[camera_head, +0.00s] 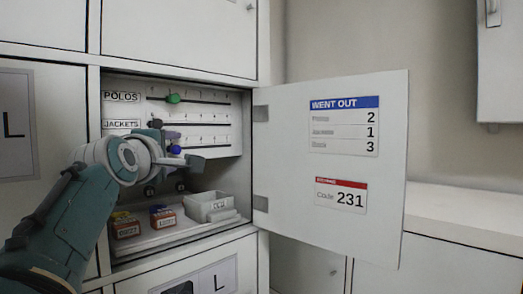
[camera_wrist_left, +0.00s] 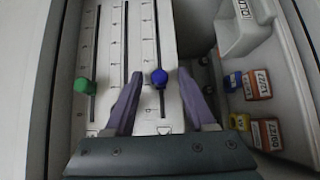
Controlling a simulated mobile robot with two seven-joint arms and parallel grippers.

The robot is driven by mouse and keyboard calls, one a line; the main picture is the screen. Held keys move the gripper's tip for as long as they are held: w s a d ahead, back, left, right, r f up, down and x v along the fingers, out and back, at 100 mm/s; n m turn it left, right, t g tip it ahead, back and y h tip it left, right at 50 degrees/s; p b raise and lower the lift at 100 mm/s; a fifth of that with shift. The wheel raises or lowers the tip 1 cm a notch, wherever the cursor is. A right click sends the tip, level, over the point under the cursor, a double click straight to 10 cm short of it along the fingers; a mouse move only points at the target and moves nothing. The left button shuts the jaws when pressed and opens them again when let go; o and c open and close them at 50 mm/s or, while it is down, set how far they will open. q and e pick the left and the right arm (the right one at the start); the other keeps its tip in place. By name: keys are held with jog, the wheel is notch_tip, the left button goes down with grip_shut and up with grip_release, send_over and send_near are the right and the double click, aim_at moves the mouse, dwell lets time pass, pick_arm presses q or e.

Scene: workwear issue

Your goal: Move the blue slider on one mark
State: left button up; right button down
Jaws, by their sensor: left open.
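The blue slider (camera_head: 175,149) is a round knob on the lowest of three slotted tracks inside the open cabinet. In the left wrist view the blue slider (camera_wrist_left: 159,77) sits in its slot between the fingers of my left gripper (camera_wrist_left: 161,85). The fingers stand apart on either side of it, with gaps showing. In the head view my left gripper (camera_head: 184,147) reaches in at the panel (camera_head: 222,142) and covers part of the lower tracks. A green slider (camera_head: 173,98) is on the top track, near its left part. The middle track's knob is hidden. My right gripper is not in view.
The open door (camera_head: 330,230) carries a "WENT OUT" card (camera_head: 343,125) reading 2, 1, 3 and a code card (camera_head: 340,195) reading 231. Below the panel, a shelf holds small orange-labelled boxes (camera_head: 163,219) and a white bin (camera_head: 209,206).

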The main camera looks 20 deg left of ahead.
pick_arm(q)
jog(key=b+v, duration=0.1)
jog(key=v, duration=0.9)
dwell(0.5)
jog(key=s+d+f+m+g+h+p, duration=0.1)
jog(key=s+d+f+m+g+h, duration=0.2)
jog(key=s+d+f+m, duration=0.35)
jog(key=s+d+f+m+g+h+p, duration=0.1)
jog(key=s+d+f+m+g+h, duration=0.25)
jog(key=f+m, duration=0.6)
jog(key=s+d+f+m+g+p, duration=0.1)
jog(key=s+d+f+m+g, duration=0.25)
jog(key=s, duration=0.55)
jog(key=s+d+f+m+g+p, duration=0.1)
jog(key=s+d+f+m+g, duration=0.15)
jog(key=s+f+m, duration=0.4)
notch_tip(320, 180, up, 39)
jog(key=s+n+p, duration=0.1)
jog(key=p, duration=3.5)
jog(key=shift+a+r+h, duration=0.15)
jog(key=shift+a+h, duration=0.15)
jog(key=shift+h, duration=0.05)
